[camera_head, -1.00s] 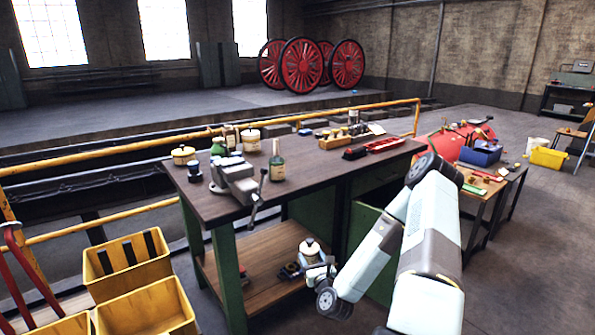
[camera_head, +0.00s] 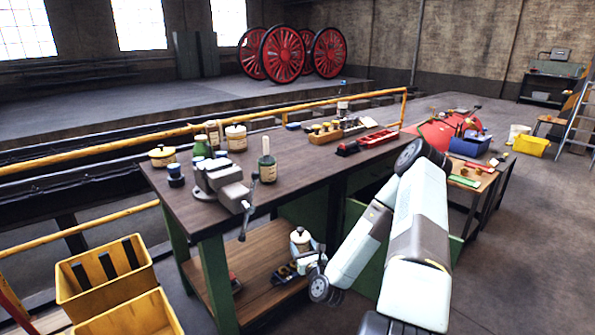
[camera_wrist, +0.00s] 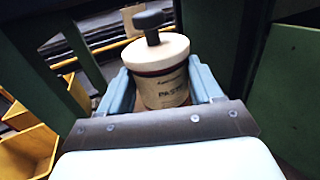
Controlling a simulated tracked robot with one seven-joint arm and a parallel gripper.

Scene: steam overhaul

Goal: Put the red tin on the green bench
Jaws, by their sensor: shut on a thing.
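The green bench (camera_head: 215,285) has green legs, a dark top and a wooden lower shelf (camera_head: 262,282). My gripper (camera_head: 306,252) is low at the bench's open front, near that shelf's right end. It is shut on a cream pot (camera_head: 300,238) with a dark knob. In the wrist view the pot (camera_wrist: 162,85) sits upright between the fingers of my gripper (camera_wrist: 165,95); its label partly reads "PAST", with a dark red band under the lid. A small red thing (camera_head: 235,284) is on the lower shelf; I cannot tell if it is the red tin.
Yellow bins (camera_head: 105,275) stand at left. A yellow rail (camera_head: 80,155) runs behind. A lower table (camera_head: 470,180) is at right.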

